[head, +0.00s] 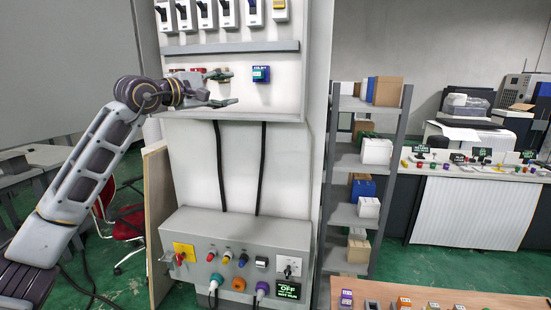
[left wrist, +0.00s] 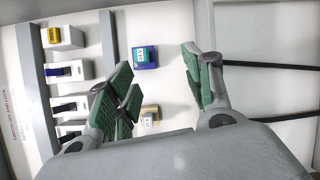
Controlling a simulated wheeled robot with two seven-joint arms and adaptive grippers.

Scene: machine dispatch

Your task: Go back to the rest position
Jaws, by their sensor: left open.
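My left gripper (head: 230,88) is open and empty in front of the upper panel (head: 283,99) of the machine. Its arm comes in from the left. In the left wrist view the two green-padded fingers (left wrist: 160,75) stand apart with nothing between them. A small blue module with a green label (head: 261,74) is mounted on the panel just right of the fingertips. It also shows in the left wrist view (left wrist: 145,57), beyond the fingers. Small red and brown parts behind the gripper are partly hidden by it. My right gripper is not in view.
A row of switches (head: 203,14) runs along the panel top above a grey rail (head: 230,47). Below is a control box (head: 240,232) with knobs and plugs. A shelf with boxes (head: 365,175) stands right. A wooden table (head: 390,290) with small modules is at the bottom right.

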